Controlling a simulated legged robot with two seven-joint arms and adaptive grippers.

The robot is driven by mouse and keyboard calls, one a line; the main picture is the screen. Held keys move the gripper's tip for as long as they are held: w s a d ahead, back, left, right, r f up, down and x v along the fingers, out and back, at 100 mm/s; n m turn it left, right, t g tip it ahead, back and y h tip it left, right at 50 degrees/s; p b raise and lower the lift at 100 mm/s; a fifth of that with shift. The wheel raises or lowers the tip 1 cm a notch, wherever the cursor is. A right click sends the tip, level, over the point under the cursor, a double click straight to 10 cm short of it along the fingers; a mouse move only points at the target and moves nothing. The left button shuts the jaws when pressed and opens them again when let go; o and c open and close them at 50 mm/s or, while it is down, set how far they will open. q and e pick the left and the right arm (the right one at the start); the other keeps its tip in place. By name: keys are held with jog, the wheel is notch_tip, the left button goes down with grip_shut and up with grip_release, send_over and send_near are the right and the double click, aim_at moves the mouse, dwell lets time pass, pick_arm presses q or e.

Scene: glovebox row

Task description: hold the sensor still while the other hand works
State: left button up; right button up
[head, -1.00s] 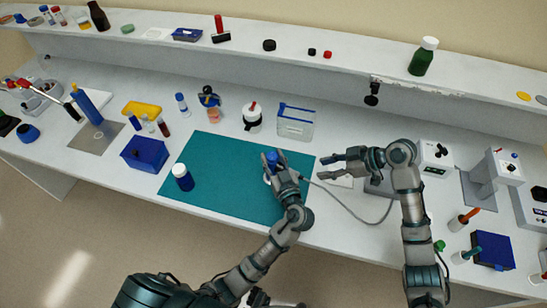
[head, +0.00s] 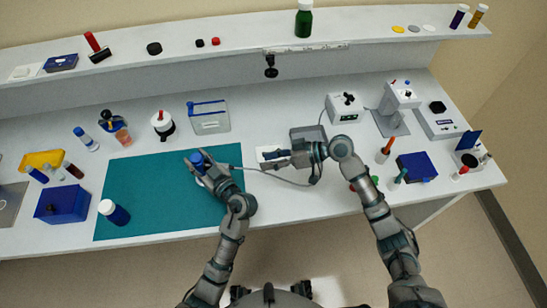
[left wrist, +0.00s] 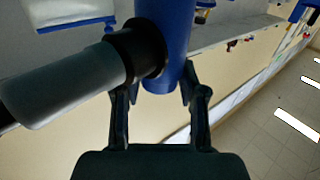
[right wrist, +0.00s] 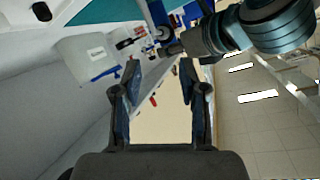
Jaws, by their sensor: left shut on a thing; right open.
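The sensor (head: 197,159) is a blue cylinder held above the right part of the teal mat (head: 140,190). My left gripper (head: 194,166) is shut on it. In the left wrist view the blue body (left wrist: 165,45) crosses between the fingers, with a black collar and thick grey part sticking out left. A grey cable (head: 265,174) runs right from near my left gripper towards my right wrist. My right gripper (head: 272,156) is open and empty, above a white plate right of the mat. In the right wrist view its fingers (right wrist: 160,85) are apart with nothing between.
A clear bin (head: 209,122) and a white-and-black jar (head: 162,124) stand behind the mat. Instruments, including a white switch box (head: 345,108), stand right. Much of the mat is clear.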

jog(key=x, duration=1)
jog(key=shift+a, duration=0.1)
jog(key=shift+a+f, duration=0.25)
jog(key=shift+a, duration=0.15)
grip_shut()
